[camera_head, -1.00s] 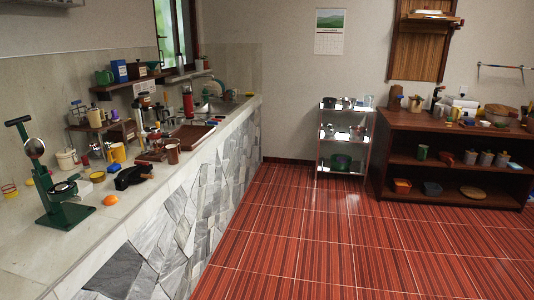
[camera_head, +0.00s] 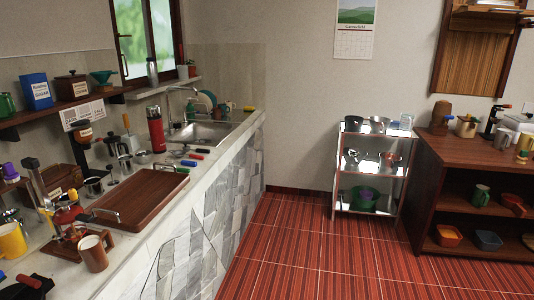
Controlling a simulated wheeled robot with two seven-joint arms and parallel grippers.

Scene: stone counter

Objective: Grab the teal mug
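A green mug (camera_head: 5,103) stands on the wooden wall shelf at the far left, cut by the picture's edge. A grey-green mug (camera_head: 480,195) stands in the upper open compartment of the brown cabinet at the right; its exact shade is hard to tell. A teal cone-shaped dripper (camera_head: 102,77) sits on the wall shelf. Neither of my grippers is in view.
The stone counter (camera_head: 140,215) runs along the left, crowded with a wooden tray (camera_head: 140,193), a brown cup (camera_head: 93,253) and a yellow mug (camera_head: 12,241). A metal rack (camera_head: 366,180) stands by the brown cabinet (camera_head: 465,157). The red floor (camera_head: 310,255) is clear.

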